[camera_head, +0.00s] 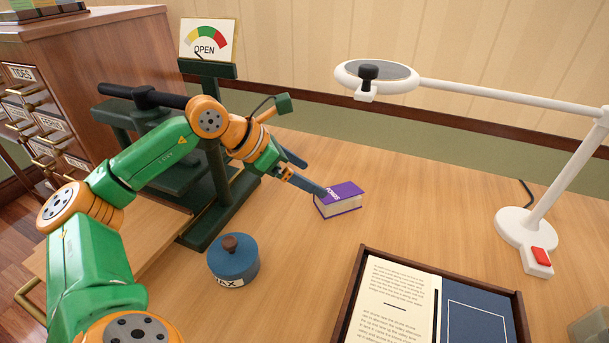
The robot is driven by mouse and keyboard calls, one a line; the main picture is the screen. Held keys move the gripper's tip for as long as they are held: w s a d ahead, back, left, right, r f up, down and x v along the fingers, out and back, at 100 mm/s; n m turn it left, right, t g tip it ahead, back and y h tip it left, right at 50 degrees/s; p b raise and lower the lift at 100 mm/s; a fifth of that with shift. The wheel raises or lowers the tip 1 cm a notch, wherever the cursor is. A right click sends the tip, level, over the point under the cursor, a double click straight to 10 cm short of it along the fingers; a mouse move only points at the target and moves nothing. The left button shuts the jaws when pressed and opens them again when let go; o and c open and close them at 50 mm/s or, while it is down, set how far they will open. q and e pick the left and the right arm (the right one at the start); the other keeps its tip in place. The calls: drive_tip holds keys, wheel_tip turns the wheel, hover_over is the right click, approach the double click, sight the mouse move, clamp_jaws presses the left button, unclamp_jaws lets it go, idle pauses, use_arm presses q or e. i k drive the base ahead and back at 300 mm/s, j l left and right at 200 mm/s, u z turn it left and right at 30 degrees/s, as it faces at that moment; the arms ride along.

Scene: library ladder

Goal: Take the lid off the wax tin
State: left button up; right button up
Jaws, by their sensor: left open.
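The wax tin (235,272) is a round blue tin with a pale label, standing upright on the desk in front of the dark green press. Its blue lid (231,257) with a brown knob (230,243) sits on top of it. My left gripper (311,176) is open, behind and to the right of the tin, well apart from it. One blue finger reaches to the near left edge of a small purple book (339,198); I cannot tell whether they touch. My right gripper is not in view.
A dark green press (215,215) with an OPEN dial sign (208,40) stands behind my left arm. A dark-framed tray (361,290) with printed pages is at the front right. A white lamp (520,228) with a red switch stands farther right. Desk between tin and tray is clear.

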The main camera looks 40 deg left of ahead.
sight(231, 254)
drive_tip(key=k+l, duration=0.2)
drive_tip(key=k, duration=0.3)
drive_tip(key=k+l, duration=0.2)
drive_tip(key=k, duration=0.25)
drive_tip(key=k+l, duration=0.15)
drive_tip(key=k, duration=0.35)
